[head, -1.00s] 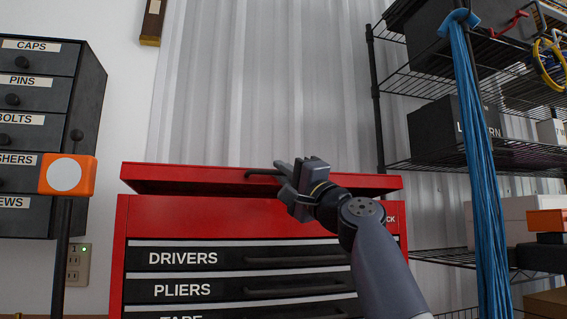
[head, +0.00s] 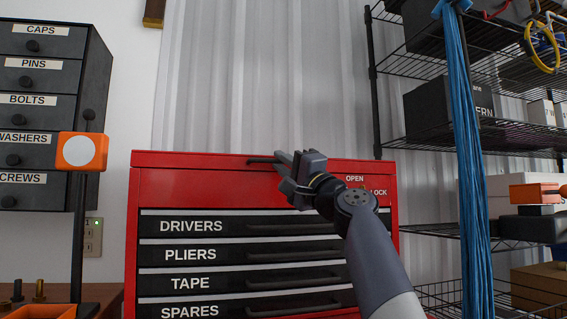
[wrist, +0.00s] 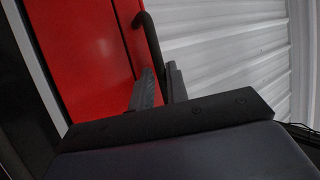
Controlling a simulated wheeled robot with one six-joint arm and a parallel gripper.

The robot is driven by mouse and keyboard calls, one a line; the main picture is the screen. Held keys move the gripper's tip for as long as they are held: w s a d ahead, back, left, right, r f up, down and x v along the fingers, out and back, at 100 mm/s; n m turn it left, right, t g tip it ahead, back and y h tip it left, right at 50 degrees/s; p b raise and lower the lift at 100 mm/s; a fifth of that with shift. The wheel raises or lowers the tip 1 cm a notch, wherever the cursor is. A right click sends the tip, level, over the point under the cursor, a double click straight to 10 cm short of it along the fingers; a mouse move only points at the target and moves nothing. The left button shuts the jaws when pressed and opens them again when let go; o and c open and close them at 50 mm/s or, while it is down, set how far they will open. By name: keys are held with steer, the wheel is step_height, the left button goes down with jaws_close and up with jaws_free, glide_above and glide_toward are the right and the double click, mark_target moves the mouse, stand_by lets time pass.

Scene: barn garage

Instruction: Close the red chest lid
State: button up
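The red chest (head: 160,190) stands ahead of me, with its red lid (head: 200,159) lying down level on the body. I see no gap under the lid's front edge in the head view. A black bar handle (head: 259,160) runs along the lid's front, and it also shows in the wrist view (wrist: 149,33). My gripper (head: 282,160) is at the handle's right part and hides some of it. In the wrist view, my gripper's fingers (wrist: 161,78) are close together, with the handle's bar between them.
Labelled black drawers fill the chest's front below. A dark drawer cabinet (head: 45,110) and an orange post-mounted box (head: 82,151) stand at left. A wire shelf rack (head: 455,140) with hanging blue cords (head: 465,150) is close at right. Corrugated wall (head: 260,80) is behind the chest.

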steer(key=shift+w+f, duration=0.15)
steer(key=shift+f, duration=0.05)
steer(key=b+v, duration=0.4)
steer(key=v, duration=0.6)
steer(key=shift+s+d, duration=0.2)
steer(key=shift+s, duration=0.3)
steer(key=shift+w+r, duration=0.1)
steer(key=shift+r, duration=0.05)
steer(key=shift+p+x, duration=2.05)
steer(key=shift+x, duration=3.3)
steer(key=shift+w, duration=0.1)
